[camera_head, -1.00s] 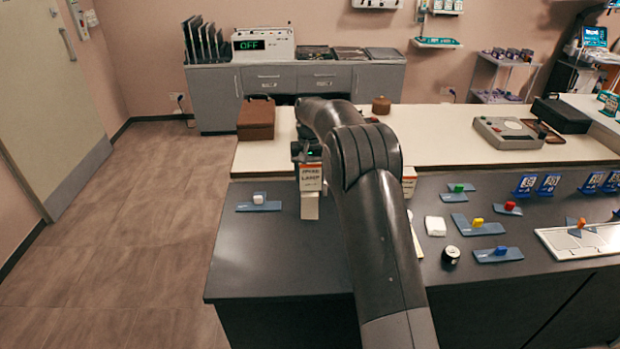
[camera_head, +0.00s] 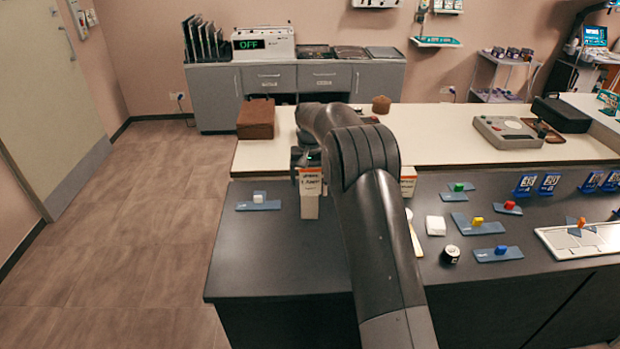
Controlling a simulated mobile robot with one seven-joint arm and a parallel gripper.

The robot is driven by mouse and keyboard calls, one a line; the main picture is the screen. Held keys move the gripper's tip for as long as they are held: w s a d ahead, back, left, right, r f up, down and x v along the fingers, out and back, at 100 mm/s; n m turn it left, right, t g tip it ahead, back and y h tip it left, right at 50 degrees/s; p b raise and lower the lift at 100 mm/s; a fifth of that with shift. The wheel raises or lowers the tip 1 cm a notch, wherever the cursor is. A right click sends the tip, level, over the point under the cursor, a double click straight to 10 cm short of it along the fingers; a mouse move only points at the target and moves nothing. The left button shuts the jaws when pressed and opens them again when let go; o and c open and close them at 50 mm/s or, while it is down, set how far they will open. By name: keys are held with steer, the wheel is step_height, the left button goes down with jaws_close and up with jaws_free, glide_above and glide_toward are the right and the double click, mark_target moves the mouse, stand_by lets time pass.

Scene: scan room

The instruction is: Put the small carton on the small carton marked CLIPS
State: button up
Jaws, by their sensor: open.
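A small white carton with an orange band and dark print (camera_head: 311,181) is upright at the left part of the dark counter. A plain beige block-like shape (camera_head: 310,207) shows directly below it. They appear to touch, but the join is too small to make out. My gripper (camera_head: 308,163) is open at the top of the printed carton, with its fingers mostly hidden. Another small carton with an orange band (camera_head: 408,181) is partly hidden behind my arm, to the right. I cannot read CLIPS on either carton.
A brown box (camera_head: 256,119) stands on the pale counter behind. The front-left counter is clear.

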step_height(320, 180, up, 12)
steer(key=shift+r, duration=0.2)
steer(key=s+d+r+t, duration=0.1)
steer(key=s+d+r, duration=0.1)
steer(key=s+r, duration=0.35)
steer(key=s+d+r+t, duration=0.1)
steer(key=s+d+r, duration=0.15)
steer(key=s, duration=0.65)
steer(key=s+d+r+t, duration=0.1)
steer(key=s+d+r, duration=0.1)
steer(key=s+r, duration=0.45)
steer(key=s+d+f+t, duration=0.1)
steer(key=s+f, duration=0.2)
steer(key=s, duration=0.5)
steer(key=s+d+f, duration=0.1)
steer(key=s+f, duration=0.2)
steer(key=s, duration=0.6)
steer(key=s+d+f+t, duration=0.1)
steer(key=s+f, duration=0.2)
steer(key=s, duration=0.5)
steer(key=shift+s+d+f+t, duration=0.25)
steer(key=shift+s+f+t, duration=0.05)
steer(key=shift+s, duration=0.1)
